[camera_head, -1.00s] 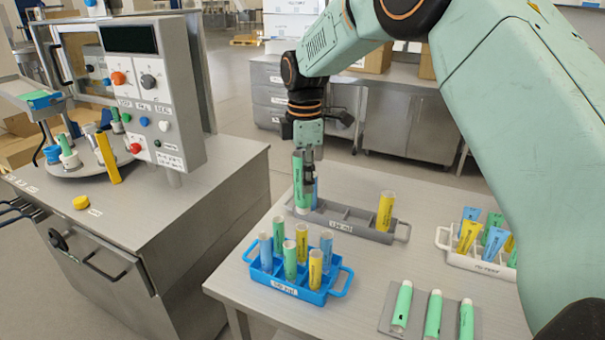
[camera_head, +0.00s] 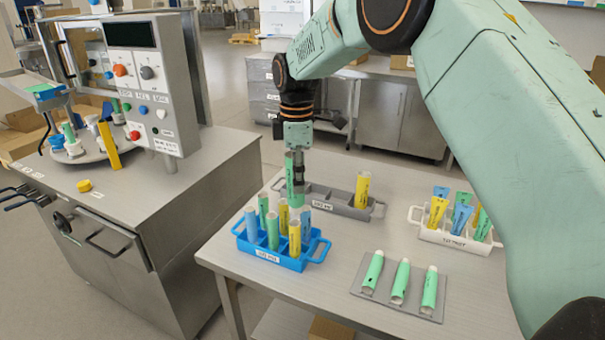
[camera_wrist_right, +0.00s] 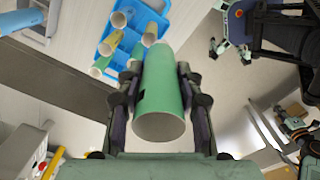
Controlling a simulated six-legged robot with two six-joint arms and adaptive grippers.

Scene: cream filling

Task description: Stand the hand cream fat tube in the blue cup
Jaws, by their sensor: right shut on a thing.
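The hand cream fat tube (camera_head: 291,170) is green and held upright in my right gripper (camera_head: 297,188), above the near table by the grey rack. In the wrist view the same tube (camera_wrist_right: 160,92) lies between the two fingers of my right gripper (camera_wrist_right: 158,74), its round pale open end towards the camera. A small blue cup (camera_head: 57,142) appears on the machine's round plate at the left, far from the gripper. Other cups and tubes crowd it, so its inside is not visible.
The blue rack (camera_head: 268,258) with several tubes stands close below the gripper. The grey rack (camera_head: 345,210) holds a yellow tube (camera_head: 362,190). A white rack (camera_head: 455,240) and a grey mat (camera_head: 366,291) with green tubes are right. A leaning yellow tube (camera_head: 109,146) stands on the plate (camera_head: 95,157).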

